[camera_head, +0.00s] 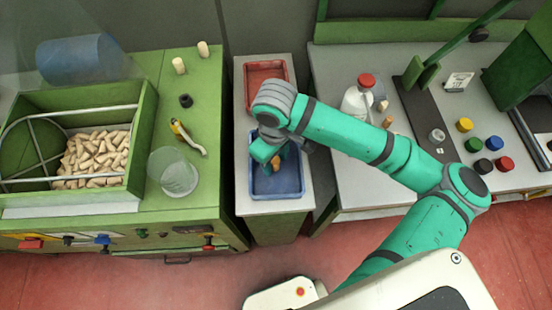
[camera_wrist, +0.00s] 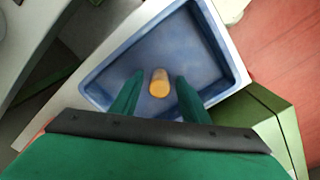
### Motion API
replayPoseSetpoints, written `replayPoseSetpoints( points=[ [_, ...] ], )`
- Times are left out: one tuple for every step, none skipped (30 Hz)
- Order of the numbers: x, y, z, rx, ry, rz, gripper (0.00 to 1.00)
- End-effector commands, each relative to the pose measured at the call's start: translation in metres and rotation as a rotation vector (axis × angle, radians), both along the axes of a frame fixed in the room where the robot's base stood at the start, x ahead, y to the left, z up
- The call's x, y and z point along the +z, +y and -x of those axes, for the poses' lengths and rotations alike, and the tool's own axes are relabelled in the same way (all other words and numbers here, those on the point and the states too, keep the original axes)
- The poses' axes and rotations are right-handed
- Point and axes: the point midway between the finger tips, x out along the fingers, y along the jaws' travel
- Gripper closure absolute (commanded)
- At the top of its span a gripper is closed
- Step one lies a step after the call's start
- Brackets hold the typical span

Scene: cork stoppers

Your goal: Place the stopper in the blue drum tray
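The blue tray (camera_head: 287,190) stands on a narrow grey stand and fills much of the wrist view (camera_wrist: 232,62). An orange-brown cork stopper (camera_wrist: 159,84) is inside the tray's outline, seen nearly end-on. It also shows in the head view (camera_head: 277,161), partly hidden by my gripper. My gripper (camera_head: 272,157) points down over the tray. In the wrist view its two green fingers (camera_wrist: 160,76) are apart, one on each side of the stopper, with a visible gap on both sides. I cannot tell whether the stopper rests on the tray floor.
A red tray (camera_head: 263,70) sits behind the blue one. The green bench at left holds a bin of pale corks (camera_head: 95,160), a clear cup (camera_head: 175,172) and two upright corks. The right bench holds a red-capped bottle (camera_head: 357,98), a small cork (camera_head: 388,121) and several coloured caps.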

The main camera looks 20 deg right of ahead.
Motion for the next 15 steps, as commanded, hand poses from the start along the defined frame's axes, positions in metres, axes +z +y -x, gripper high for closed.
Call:
replayPoseSetpoints(
  points=[
    [0.0, -0.001, 0.0, -0.001, 0.0, 0.0, 0.59],
    [0.0, -0.001, 0.0, -0.002, 0.0, 0.0, 0.59],
    [0.0, -0.001, 0.0, -0.002, 0.0, 0.0, 0.59],
    [0.0, -0.002, 0.0, -0.003, 0.0, 0.0, 0.59],
    [0.0, -0.002, 0.0, -0.004, 0.0, 0.0, 0.59],
    [0.0, -0.002, 0.0, -0.004, 0.0, 0.0, 0.59],
    [0.001, -0.002, 0.0, -0.004, 0.0, 0.001, 0.59],
    [0.002, -0.002, 0.0, -0.004, 0.0, 0.001, 0.59],
    [0.004, -0.002, 0.0, -0.004, -0.002, 0.001, 0.59],
    [0.007, -0.002, 0.0, -0.004, -0.002, 0.001, 0.59],
    [0.01, -0.002, 0.0, -0.004, -0.003, 0.001, 0.59],
    [0.015, -0.002, 0.0, -0.004, -0.003, 0.001, 0.59],
    [0.019, -0.002, 0.0, -0.003, -0.003, 0.002, 0.59],
    [0.024, -0.002, 0.0, -0.003, -0.003, 0.002, 0.59],
    [0.031, -0.003, 0.0, -0.003, -0.003, 0.003, 0.59]
  ],
)
